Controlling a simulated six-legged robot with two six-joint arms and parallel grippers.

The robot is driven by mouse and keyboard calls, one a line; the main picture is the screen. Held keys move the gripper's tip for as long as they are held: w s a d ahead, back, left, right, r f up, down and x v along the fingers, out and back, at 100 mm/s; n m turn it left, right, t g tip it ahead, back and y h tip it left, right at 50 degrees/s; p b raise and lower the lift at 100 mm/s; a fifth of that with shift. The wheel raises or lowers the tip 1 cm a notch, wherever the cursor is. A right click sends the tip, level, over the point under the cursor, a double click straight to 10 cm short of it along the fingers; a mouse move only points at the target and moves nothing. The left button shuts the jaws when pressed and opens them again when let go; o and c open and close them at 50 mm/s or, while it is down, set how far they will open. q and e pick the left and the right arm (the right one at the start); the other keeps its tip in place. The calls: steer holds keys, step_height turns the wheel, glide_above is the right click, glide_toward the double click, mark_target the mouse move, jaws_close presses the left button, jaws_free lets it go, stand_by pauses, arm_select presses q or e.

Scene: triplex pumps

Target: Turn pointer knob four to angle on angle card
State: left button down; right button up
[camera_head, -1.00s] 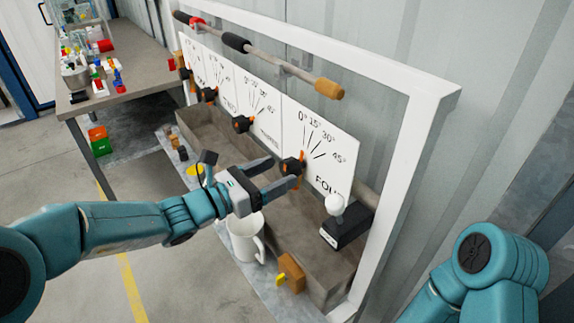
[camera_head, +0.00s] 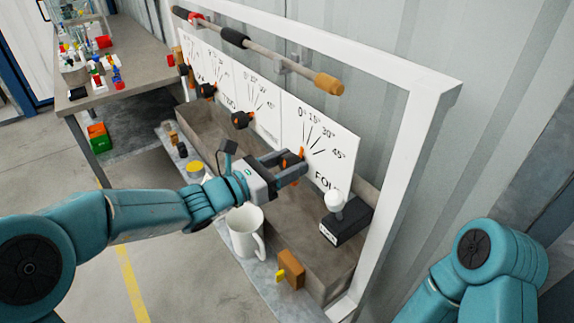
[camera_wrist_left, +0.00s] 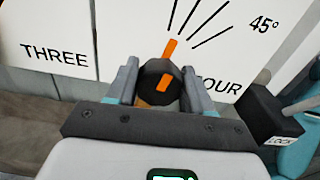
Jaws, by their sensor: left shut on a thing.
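The panel has lines for 0°, 15°, 30° and 45°. My left gripper (camera_wrist_left: 159,80) is shut on the knob, a finger on either side. In the head view the left gripper (camera_head: 295,164) hides most of the knob; only orange shows past the fingers. No separate angle card can be made out. My right gripper is out of view.
A black box with a white ball-topped lever (camera_head: 350,225) stands right of the knob. A white mug (camera_head: 245,231) is below my left arm. A brown block with a yellow tab (camera_head: 292,270) sits in front. A rail (camera_head: 270,60) runs above the panels. Other knobs (camera_head: 241,120) are farther left.

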arm_select(q)
steer(key=shift+f+m+b, duration=0.25)
steer(key=shift+m+b, duration=0.05)
steer(key=shift+b, duration=0.15)
steer(key=shift+r, duration=0.25)
steer(key=c, duration=0.5)
jaws_free()
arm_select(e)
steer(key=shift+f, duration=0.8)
arm_select(q)
steer(key=b+v, duration=0.1)
steer(key=v, duration=1.5)
steer(key=shift+a, duration=0.2)
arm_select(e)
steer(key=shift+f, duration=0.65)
arm_select(q)
steer(key=shift+s+r, duration=0.1)
steer(key=shift+s, duration=0.05)
